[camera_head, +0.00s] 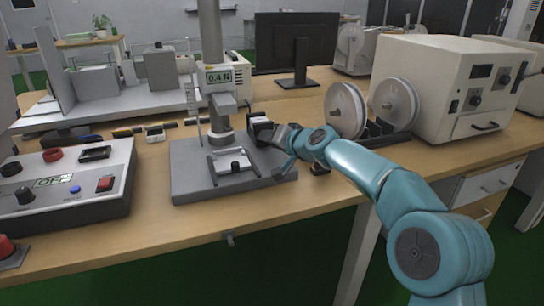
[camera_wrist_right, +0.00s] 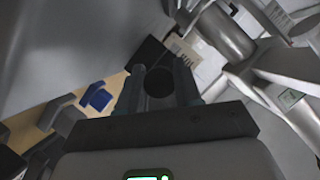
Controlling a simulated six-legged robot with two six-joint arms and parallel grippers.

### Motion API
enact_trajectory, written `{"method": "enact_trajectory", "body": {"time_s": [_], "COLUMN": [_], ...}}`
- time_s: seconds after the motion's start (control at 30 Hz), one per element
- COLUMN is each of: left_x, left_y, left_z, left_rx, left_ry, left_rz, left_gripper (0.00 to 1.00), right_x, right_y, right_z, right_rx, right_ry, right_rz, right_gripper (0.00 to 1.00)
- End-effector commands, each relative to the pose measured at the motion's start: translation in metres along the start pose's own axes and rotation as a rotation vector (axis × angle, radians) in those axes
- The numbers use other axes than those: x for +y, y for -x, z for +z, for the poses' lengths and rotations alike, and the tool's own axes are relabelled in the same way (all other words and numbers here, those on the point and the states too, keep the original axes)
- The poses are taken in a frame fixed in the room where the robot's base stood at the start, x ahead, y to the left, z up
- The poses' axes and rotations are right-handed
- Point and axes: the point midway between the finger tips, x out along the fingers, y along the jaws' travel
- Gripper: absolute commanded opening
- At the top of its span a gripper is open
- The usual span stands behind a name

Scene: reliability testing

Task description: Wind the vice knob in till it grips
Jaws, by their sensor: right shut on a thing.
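A grey test stand (camera_head: 185,182) with an upright column stands on the bench, and a small display on it reads about 0.4. A light grey vice-like block (camera_head: 233,170) with a dark piece on it sits on the stand's base. My right gripper (camera_head: 262,131) reaches in from the right, beside the column at the base's right side. In the right wrist view, its two fingers (camera_wrist_right: 160,90) are closed around a dark round knob (camera_wrist_right: 160,82). The gripper hides the knob in the head view. Whether the vice jaws touch anything cannot be told. My left gripper is not in view.
A control box (camera_head: 70,185) with knobs and a red switch stands at the left. A machine with two pale discs (camera_head: 345,108) stands right of the stand, close to my right arm. A monitor (camera_head: 295,45) is behind. The bench's front strip is mostly clear.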

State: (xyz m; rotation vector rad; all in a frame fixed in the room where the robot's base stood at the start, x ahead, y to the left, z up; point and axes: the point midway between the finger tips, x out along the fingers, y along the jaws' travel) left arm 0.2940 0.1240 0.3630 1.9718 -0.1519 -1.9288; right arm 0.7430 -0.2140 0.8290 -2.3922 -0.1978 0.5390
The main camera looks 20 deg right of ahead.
Motion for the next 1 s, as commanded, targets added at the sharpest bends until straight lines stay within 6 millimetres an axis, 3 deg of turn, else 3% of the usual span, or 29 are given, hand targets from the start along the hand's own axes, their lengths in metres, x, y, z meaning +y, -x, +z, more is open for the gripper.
{"method": "enact_trajectory", "body": {"time_s": [0.03,0.3,0.97,1.0], "left_x": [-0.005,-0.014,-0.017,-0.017], "left_y": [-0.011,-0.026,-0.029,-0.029], "left_z": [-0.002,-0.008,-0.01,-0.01], "left_rx": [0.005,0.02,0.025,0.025], "left_ry": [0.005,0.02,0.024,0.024], "left_rz": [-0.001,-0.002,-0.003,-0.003], "left_gripper": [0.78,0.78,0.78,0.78], "right_x": [0.005,0.002,0.0,0.0], "right_y": [-0.002,-0.001,0.001,0.001], "right_z": [0.002,0.0,-0.002,-0.002], "right_rx": [0.006,0.001,0.0,0.0], "right_ry": [-0.03,-0.15,-0.199,-0.199], "right_rz": [-0.014,-0.066,-0.087,-0.087], "right_gripper": [0.03,0.03,0.03,0.43]}}
